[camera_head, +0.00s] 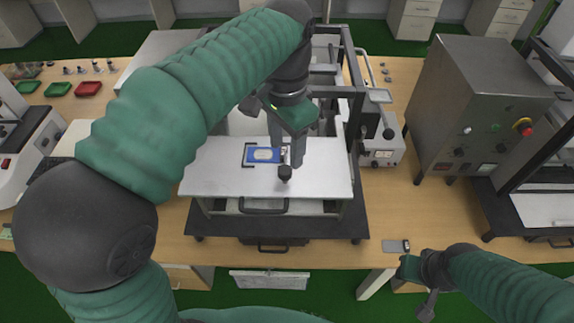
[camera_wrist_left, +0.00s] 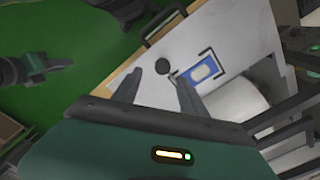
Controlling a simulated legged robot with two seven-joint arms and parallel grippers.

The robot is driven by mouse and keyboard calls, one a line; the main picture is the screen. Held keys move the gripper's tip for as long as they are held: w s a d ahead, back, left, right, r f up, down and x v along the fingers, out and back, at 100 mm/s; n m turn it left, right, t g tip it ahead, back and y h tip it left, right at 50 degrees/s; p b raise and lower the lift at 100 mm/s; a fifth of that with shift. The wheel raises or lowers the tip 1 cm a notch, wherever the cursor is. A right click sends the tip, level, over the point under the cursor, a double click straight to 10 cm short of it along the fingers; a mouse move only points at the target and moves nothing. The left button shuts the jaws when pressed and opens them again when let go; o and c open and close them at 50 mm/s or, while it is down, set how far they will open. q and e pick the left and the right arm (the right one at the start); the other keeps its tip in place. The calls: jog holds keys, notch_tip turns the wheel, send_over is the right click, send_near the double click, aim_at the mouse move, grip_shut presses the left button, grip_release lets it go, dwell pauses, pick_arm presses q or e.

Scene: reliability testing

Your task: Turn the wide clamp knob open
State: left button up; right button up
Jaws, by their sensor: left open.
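A black round clamp knob (camera_head: 285,173) stands at the front of a small clamp on a white platform (camera_head: 225,180). A blue-and-white card-like piece (camera_head: 263,155) lies beside it inside a black bracket. My left gripper (camera_head: 287,148) points down just behind and above the knob and partly hides the clamp. In the left wrist view the knob (camera_wrist_left: 162,67) shows just beyond the gap between the two open, empty fingers (camera_wrist_left: 159,78); I see no contact. My right gripper (camera_head: 425,288) is at the lower right, away from the clamp; its finger opening is unclear.
The platform belongs to a dark-framed machine (camera_head: 350,110) with uprights behind and right of the gripper. A black handle (camera_head: 263,207) is on its front edge. A metal control box (camera_head: 470,105) stands right. Red and green trays (camera_head: 88,88) sit left. The wooden bench right of the machine is partly clear.

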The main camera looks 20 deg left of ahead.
aim_at(285, 170)
pick_arm(q)
jog(key=f, duration=0.4)
jog(key=w+f, duration=0.1)
jog(key=f, duration=0.1)
jog(key=shift+a, duration=0.35)
jog(key=shift+s+a+f, duration=0.1)
jog(key=shift+s+f, duration=0.1)
jog(key=shift+f, duration=0.2)
jog(key=shift+s+f, duration=0.15)
jog(key=shift+s, duration=0.15)
jog(key=shift+w+d, duration=0.1)
jog(key=shift+d, duration=0.1)
jog(key=shift+c, duration=0.2)
jog(key=shift+w+d, duration=0.1)
jog(key=shift+w, duration=0.1)
jog(key=c, duration=0.5)
jog(key=shift+s, duration=0.1)
grip_shut()
